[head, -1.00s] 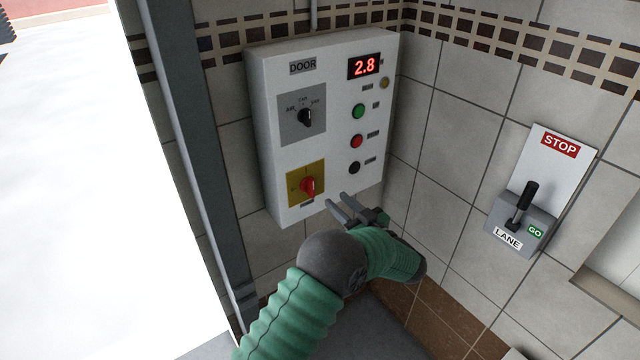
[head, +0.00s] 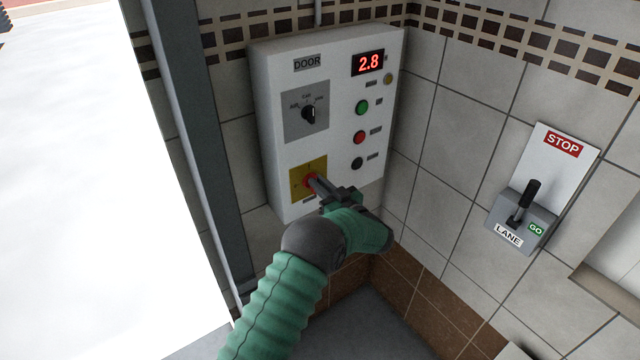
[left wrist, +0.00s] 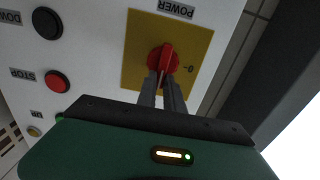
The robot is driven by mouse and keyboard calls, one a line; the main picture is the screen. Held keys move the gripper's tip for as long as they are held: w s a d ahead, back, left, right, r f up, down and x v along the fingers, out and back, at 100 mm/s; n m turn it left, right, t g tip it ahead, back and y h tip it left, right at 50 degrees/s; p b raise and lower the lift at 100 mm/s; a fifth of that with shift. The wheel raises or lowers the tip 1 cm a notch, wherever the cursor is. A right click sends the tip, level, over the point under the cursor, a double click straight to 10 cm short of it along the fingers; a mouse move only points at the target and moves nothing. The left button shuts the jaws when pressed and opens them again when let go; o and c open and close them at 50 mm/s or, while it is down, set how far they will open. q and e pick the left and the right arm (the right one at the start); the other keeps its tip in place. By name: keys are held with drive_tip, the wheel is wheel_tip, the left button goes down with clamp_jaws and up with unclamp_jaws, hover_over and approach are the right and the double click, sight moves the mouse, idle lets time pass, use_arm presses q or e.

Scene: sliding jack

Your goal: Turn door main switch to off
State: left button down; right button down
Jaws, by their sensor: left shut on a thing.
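The white DOOR control box (head: 283,138) hangs on the tiled wall. Its main switch, a red rotary knob (left wrist: 165,58) on a yellow plate (left wrist: 140,50), sits at the box's lower left in the head view. In the left wrist view the plate is labelled POWER and shows a 0 mark beside the knob; the view is upside down. My left gripper (head: 316,183) is shut on the red knob, and its fingers hide part of it. The knob's exact setting is hard to tell. My right gripper is not in view.
On the box are a black selector knob (head: 309,114), a green button (head: 362,107), a red button (head: 359,137), a black button (head: 357,163) and a 2.8 display (head: 368,63). A LANE lever (head: 525,200) is on the right wall. A grey post (head: 200,140) stands left.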

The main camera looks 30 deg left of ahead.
use_arm(q)
drive_tip(key=shift+a+r, duration=0.1)
drive_tip(key=shift+a, duration=0.05)
drive_tip(key=shift+w, duration=0.1)
drive_tip(key=n+b, duration=0.5)
drive_tip(key=b, duration=0.2)
drive_tip(key=s+f+n+b, duration=0.1)
drive_tip(key=n+b, duration=0.4)
drive_tip(key=b, duration=0.2)
drive_tip(key=f+n+b, duration=0.1)
drive_tip(key=n+b, duration=0.5)
drive_tip(key=b, duration=0.1)
drive_tip(key=shift+s+a+f, duration=0.1)
drive_tip(key=shift+s+a, duration=0.2)
drive_tip(key=shift+s, duration=0.1)
drive_tip(key=shift+n+b, duration=1.1)
drive_tip(key=shift+b, duration=0.2)
